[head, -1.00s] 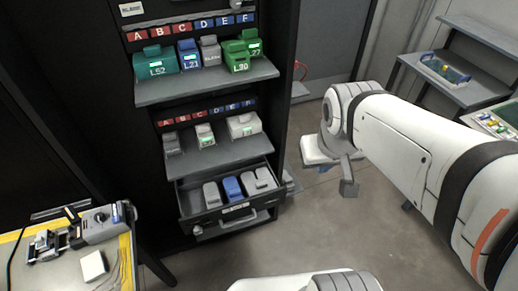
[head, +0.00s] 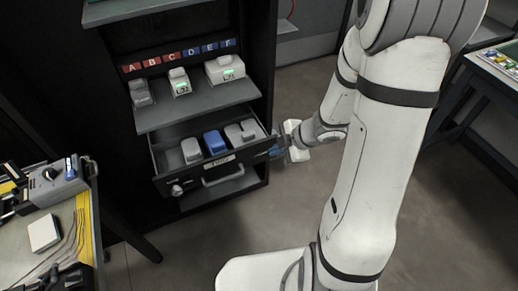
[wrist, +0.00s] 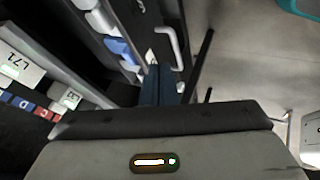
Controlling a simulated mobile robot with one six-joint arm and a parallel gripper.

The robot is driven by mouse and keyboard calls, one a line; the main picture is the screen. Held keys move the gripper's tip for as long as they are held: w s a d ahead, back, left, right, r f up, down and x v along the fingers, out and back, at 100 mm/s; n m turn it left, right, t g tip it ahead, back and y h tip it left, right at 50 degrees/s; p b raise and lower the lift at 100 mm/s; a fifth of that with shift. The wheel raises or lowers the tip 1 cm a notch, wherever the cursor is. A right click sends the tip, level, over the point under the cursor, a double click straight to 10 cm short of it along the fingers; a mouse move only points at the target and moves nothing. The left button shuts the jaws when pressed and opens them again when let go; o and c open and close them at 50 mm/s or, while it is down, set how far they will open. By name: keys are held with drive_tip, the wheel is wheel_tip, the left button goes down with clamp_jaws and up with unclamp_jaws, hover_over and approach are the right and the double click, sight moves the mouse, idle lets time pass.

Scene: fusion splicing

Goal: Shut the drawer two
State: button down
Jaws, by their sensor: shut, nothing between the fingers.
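The open drawer (head: 192,178) sticks out of the dark cabinet below the lower shelf in the head view. It has a label and a light bar handle (head: 223,178) on its front, and holds several grey devices and a blue one (head: 214,142). The drawer front also shows in the wrist view, with its handle (wrist: 172,45). My gripper (head: 275,152) is beside the drawer's right front corner, its fingers shut and empty. The closed dark blue fingers (wrist: 158,84) also show in the wrist view, close to the drawer front. I cannot tell whether they touch it.
A shelf (head: 200,107) with several devices sits above the drawer. A workbench (head: 70,240) with a splicing machine (head: 52,187) stands at the left. Another table (head: 500,65) with small coloured parts is at the upper right. The floor in front of the cabinet is clear.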

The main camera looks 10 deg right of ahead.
drive_tip(key=b, duration=0.5)
approach(245, 153)
wheel_tip(245, 153, down, 5)
drive_tip(key=s, duration=0.2)
drive_tip(key=w, duration=0.1)
drive_tip(key=w+a, duration=0.1)
drive_tip(key=w+a+r, duration=0.1)
drive_tip(key=shift+w, duration=0.25)
drive_tip(key=shift+p, duration=0.3)
